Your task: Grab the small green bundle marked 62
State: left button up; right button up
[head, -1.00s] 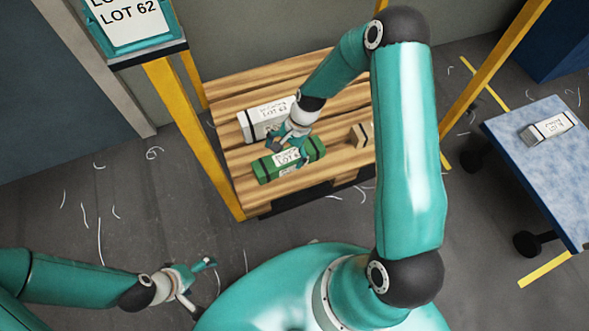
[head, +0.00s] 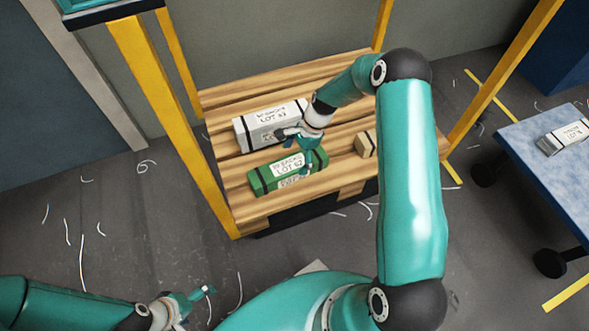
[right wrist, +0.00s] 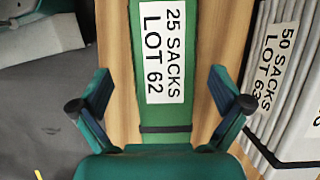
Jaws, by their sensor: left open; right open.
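The green bundle (head: 262,180) lies on the wooden pallet, with a white label and dark straps. In the right wrist view the green bundle (right wrist: 166,125) reads "25 SACKS LOT 62". My right gripper (head: 305,152) is above the bundle's right part; in the right wrist view its open fingers (right wrist: 165,100) stand on either side of the bundle, with nothing held. I cannot tell how far above it they are. My left gripper (head: 197,300) is open and empty at the lower left, away from the pallet.
A white bundle (head: 243,136) marked LOT 63 lies just behind the green one, close to a right finger. A small tan block (head: 362,146) sits to the right on the pallet (head: 228,170). Yellow posts (head: 180,130) frame the pallet. A blue-topped cart (head: 520,143) holds another bundle (head: 563,136).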

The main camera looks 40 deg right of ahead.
aim_at(290, 165)
jog(key=shift+a+b+x, duration=0.2)
jog(key=shift+b+x, duration=0.75)
jog(key=shift+x, duration=2.35)
jog(key=shift+w+r, duration=0.1)
jog(key=shift+r, duration=0.05)
jog(key=c, duration=1.6)
